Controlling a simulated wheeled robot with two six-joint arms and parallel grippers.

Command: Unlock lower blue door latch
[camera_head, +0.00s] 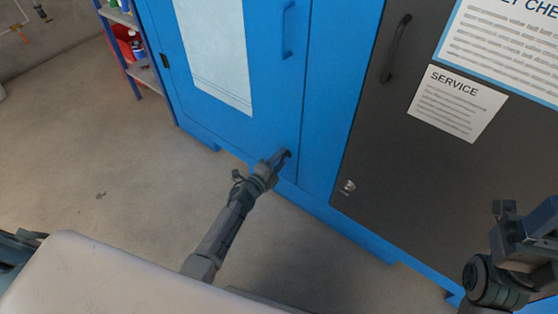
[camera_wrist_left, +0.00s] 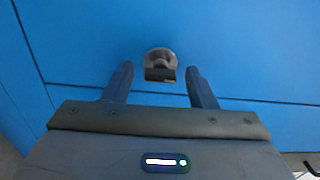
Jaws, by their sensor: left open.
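The blue door (camera_head: 270,95) is closed, with a white sheet on it. Its lower latch (camera_wrist_left: 160,60), a round metal piece with a dark tab, shows in the left wrist view. In the head view the latch is hidden by my left gripper (camera_head: 281,158), which is at the door's lower right corner. In the left wrist view my left gripper (camera_wrist_left: 160,72) is open, with one finger on each side of the latch tab. A small gap shows on both sides. My right gripper (camera_head: 518,214) is at the lower right, away from the blue door; its jaw state is unclear.
A blue handle (camera_head: 288,30) is higher on the blue door. A dark grey door (camera_head: 420,190) to the right has a dark handle (camera_head: 396,48), a metal latch (camera_head: 347,187) and a service sign (camera_head: 457,104). A shelf (camera_head: 140,75) stands at upper left. The floor (camera_head: 100,160) at left is clear.

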